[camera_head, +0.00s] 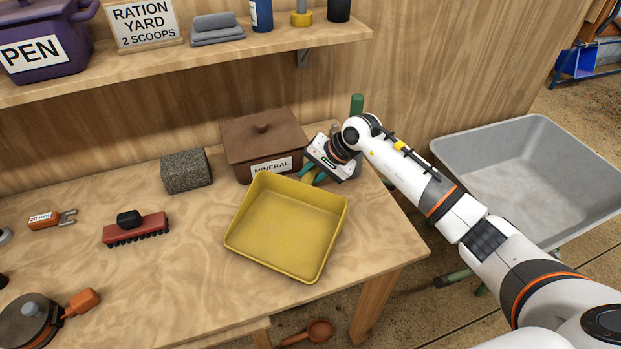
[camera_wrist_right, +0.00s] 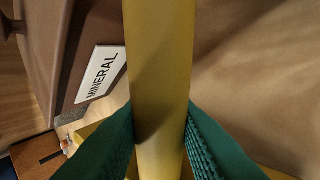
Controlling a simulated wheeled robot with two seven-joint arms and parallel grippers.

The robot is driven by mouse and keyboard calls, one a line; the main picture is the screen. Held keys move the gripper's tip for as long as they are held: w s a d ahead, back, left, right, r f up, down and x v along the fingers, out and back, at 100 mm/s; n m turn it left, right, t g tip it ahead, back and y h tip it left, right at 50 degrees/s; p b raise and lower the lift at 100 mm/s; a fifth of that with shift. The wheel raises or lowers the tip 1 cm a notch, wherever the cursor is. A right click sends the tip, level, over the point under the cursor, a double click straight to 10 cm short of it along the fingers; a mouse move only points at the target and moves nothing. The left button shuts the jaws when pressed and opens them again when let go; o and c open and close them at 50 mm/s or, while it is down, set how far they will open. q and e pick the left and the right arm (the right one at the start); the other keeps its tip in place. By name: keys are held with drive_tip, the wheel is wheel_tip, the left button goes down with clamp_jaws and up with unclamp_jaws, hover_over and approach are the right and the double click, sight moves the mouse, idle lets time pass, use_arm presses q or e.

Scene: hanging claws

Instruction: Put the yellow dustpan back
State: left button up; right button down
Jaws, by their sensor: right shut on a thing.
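The yellow dustpan (camera_head: 288,230) is over the right part of the wooden table, its open pan facing up and its back end close to the brown MINERAL box. I cannot tell whether it touches the table. My right gripper (camera_head: 313,172) is at the dustpan's back edge, beside the box. In the right wrist view its green fingers (camera_wrist_right: 160,135) are shut on the yellow handle (camera_wrist_right: 160,60), one on each side. The handle is mostly hidden in the head view. My left gripper is not in view.
The brown MINERAL box (camera_head: 262,140) stands just behind the dustpan. A grey block (camera_head: 186,171) and a red brush (camera_head: 136,229) lie to the left. A shelf (camera_head: 200,62) runs above the table. A grey tub (camera_head: 531,180) stands at right. Bare tabletop lies left of the dustpan.

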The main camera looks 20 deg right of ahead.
wheel_tip(320, 180, down, 2)
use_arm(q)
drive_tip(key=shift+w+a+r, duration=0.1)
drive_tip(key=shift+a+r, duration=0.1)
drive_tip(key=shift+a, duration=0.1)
use_arm(e)
drive_tip(key=c, duration=1.2)
unclamp_jaws()
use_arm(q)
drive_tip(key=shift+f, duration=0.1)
use_arm(e)
drive_tip(key=shift+o, duration=0.2)
use_arm(q)
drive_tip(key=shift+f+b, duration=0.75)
drive_tip(key=shift+b, duration=0.05)
use_arm(e)
drive_tip(key=v, duration=1.2)
drive_tip(key=shift+d, duration=0.15)
